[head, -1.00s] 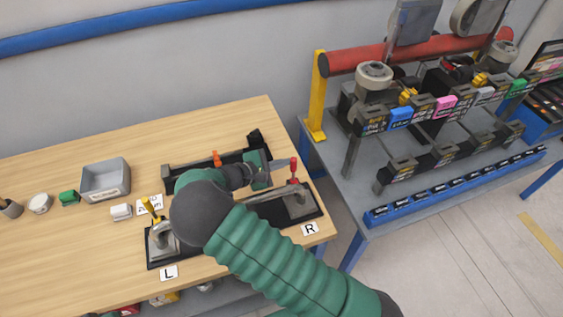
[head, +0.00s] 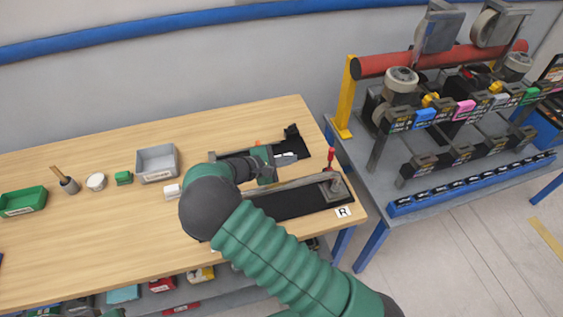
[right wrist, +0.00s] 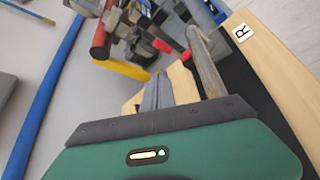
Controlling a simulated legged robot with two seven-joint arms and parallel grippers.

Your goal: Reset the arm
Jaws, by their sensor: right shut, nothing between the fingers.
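My right arm crosses the head view from the lower right, ending in the right gripper (head: 288,160). It is shut and empty, over the black rear fixture (head: 298,146) on the wooden table (head: 110,233). The shut fingers also show in the right wrist view (right wrist: 158,92). The front fixture (head: 290,205) has a long metal bar and a red-handled clamp (head: 331,160) at its right end, beside the R label (head: 343,212). My forearm hides the fixture's left end. My left gripper is not in view.
A grey bin (head: 157,163), green block (head: 123,178), white cup (head: 96,182), dark cup (head: 69,185) and green tray (head: 23,202) stand along the table's left. A rack with a red roller (head: 440,58) stands right of the table. The table's left front is clear.

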